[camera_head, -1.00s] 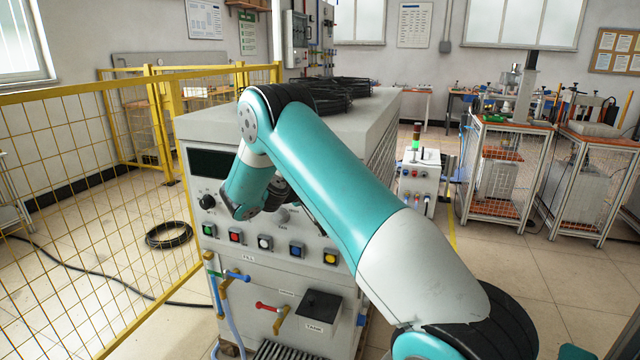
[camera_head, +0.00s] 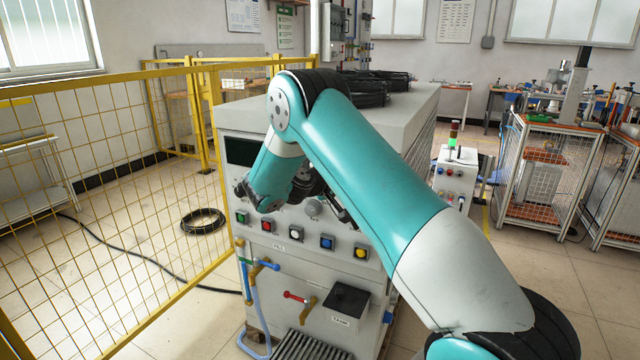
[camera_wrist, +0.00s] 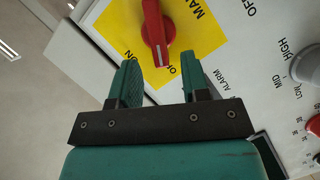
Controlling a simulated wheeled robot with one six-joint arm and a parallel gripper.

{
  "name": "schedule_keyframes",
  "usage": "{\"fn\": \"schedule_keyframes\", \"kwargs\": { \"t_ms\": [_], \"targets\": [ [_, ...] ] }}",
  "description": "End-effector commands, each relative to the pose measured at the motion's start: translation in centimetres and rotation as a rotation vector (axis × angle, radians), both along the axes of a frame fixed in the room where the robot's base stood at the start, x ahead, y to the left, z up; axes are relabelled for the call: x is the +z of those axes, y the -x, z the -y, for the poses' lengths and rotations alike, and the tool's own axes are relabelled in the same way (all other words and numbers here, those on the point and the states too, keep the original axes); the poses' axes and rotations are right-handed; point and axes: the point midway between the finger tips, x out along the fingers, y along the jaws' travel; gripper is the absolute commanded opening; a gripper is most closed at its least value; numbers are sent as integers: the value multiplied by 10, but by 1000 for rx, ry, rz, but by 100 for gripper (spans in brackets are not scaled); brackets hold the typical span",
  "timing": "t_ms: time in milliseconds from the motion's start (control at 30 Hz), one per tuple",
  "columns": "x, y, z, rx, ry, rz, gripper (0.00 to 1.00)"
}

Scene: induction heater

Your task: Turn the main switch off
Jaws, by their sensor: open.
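The main switch (camera_wrist: 157,32) is a red rotary handle on a yellow plate (camera_wrist: 196,38), seen at the top of the wrist view. Its handle lies nearly upright in the picture, with the white-marked end pointing down. My gripper (camera_wrist: 158,62) is open, with one green finger on each side of the handle's lower end in the picture. I cannot tell whether the fingers reach over the handle in depth; no contact shows. In the head view my arm hides the switch and most of my gripper.
The heater cabinet (camera_head: 398,121) has a row of coloured buttons, including a white one (camera_head: 296,233), and a red-handled valve (camera_head: 295,297) below. A grey selector knob (camera_wrist: 308,66) sits right of the switch. A yellow mesh fence (camera_head: 110,190) stands left; a black cable coil lies on the floor (camera_head: 203,221).

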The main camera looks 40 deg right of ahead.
Motion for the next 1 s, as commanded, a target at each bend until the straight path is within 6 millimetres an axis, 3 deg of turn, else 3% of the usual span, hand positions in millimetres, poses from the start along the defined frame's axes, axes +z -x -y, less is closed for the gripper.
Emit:
{"fn": "schedule_keyframes", "kwargs": {
  "t_ms": [300,433,1000],
  "targets": [
    [14,3,-84,5,0,3,43],
    [32,5,-116,5,1,-4,43],
    [28,7,-138,-1,-1,1,43]
  ]
}}
